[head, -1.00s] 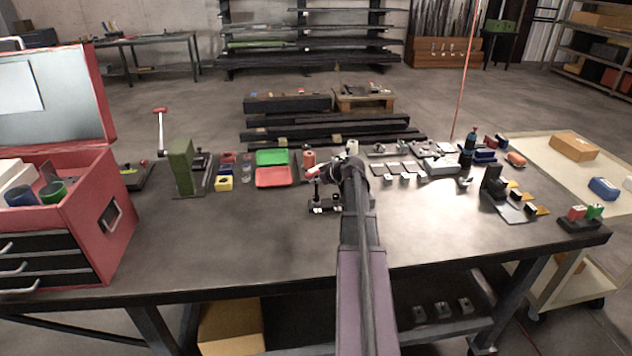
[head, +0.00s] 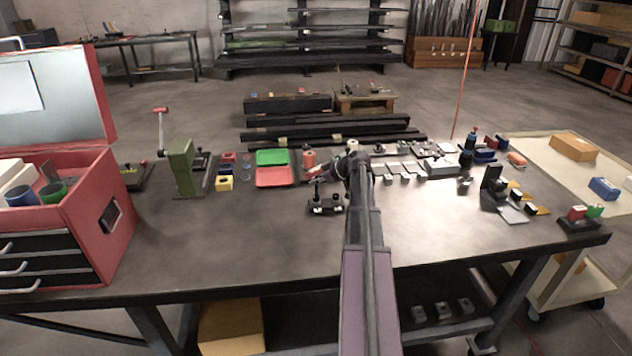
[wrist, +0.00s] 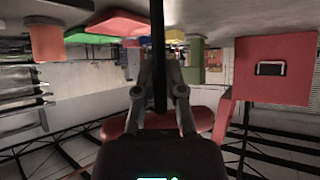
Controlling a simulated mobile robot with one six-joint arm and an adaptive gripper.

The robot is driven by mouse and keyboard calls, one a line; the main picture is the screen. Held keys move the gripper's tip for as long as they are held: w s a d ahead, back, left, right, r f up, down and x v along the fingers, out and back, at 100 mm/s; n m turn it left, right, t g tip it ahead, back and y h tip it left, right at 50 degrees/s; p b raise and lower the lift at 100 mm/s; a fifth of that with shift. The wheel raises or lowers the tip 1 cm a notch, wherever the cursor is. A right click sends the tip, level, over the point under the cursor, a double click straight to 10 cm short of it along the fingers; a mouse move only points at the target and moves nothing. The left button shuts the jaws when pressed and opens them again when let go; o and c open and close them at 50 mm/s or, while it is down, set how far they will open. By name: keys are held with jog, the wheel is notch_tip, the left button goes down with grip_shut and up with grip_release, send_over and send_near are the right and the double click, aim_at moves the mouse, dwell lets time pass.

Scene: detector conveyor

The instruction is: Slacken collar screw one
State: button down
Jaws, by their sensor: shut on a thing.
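My gripper (head: 330,176) is above the middle of the bench, left of the arm's end. It is shut on a red-handled tool (head: 312,173). In the wrist view the gripper's fingers (wrist: 160,88) close around the tool's dark upright shaft (wrist: 159,40), and its red handle (wrist: 203,119) shows behind them. A small dark fixture with pale round ends (head: 326,207) stands on the bench just below the tool. I take it for the collar. Its screws are too small to tell apart, and whether the tool touches it cannot be seen.
A green tray (head: 272,157) and a red tray (head: 271,177) lie left of the gripper, with an orange cylinder (head: 309,158) beside them. A green press (head: 181,166) and a red toolbox (head: 95,205) stand farther left. Small parts crowd the right. The front bench is clear.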

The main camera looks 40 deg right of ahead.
jog(key=shift+n+y, duration=0.3)
jog(key=shift+n+g+y, duration=0.3)
jog(key=shift+n, duration=0.1)
jog(key=shift+n+g+y, duration=0.3)
jog(key=shift+n+y, duration=0.1)
jog(key=shift+n, duration=0.1)
jog(key=shift+n+g+y, duration=0.5)
jog(key=shift+n+y, duration=0.1)
jog(key=shift+n, duration=0.3)
jog(key=shift+a+m, duration=0.1)
jog(key=shift+m, duration=0.2)
jog(key=shift+r, duration=0.1)
